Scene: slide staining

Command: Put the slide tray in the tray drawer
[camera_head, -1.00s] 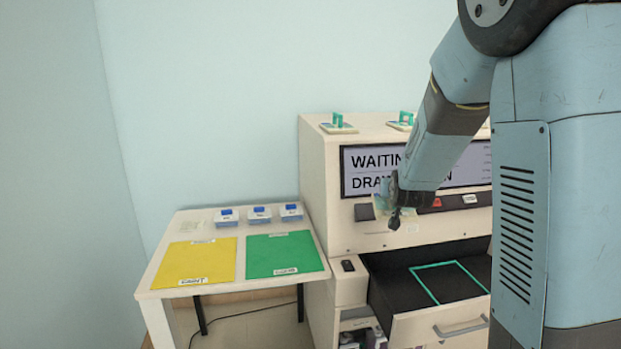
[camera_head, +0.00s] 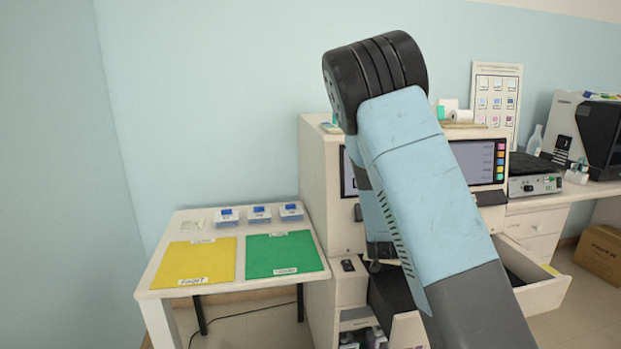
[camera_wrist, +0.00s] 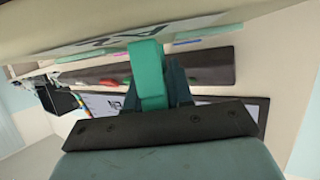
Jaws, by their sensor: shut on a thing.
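In the wrist view my gripper (camera_wrist: 160,92) is shut on the teal upright handle (camera_wrist: 148,70) of the slide tray. The tray's pale plate (camera_wrist: 70,30) spans the top of that view. The tray drawer (camera_head: 541,295) of the cream machine stands open. Its dark floor (camera_head: 388,288) shows on both sides of my arm, but its middle, with any marked place there, is hidden. I cannot tell how high the tray is above the drawer.
A side table at left holds a yellow mat (camera_head: 193,262), a green mat (camera_head: 283,254) and three small blue-topped boxes (camera_head: 259,215). The machine's screen (camera_head: 478,163) is partly covered by my arm. A counter with instruments stands at right, and a cardboard box (camera_head: 601,257) is on the floor.

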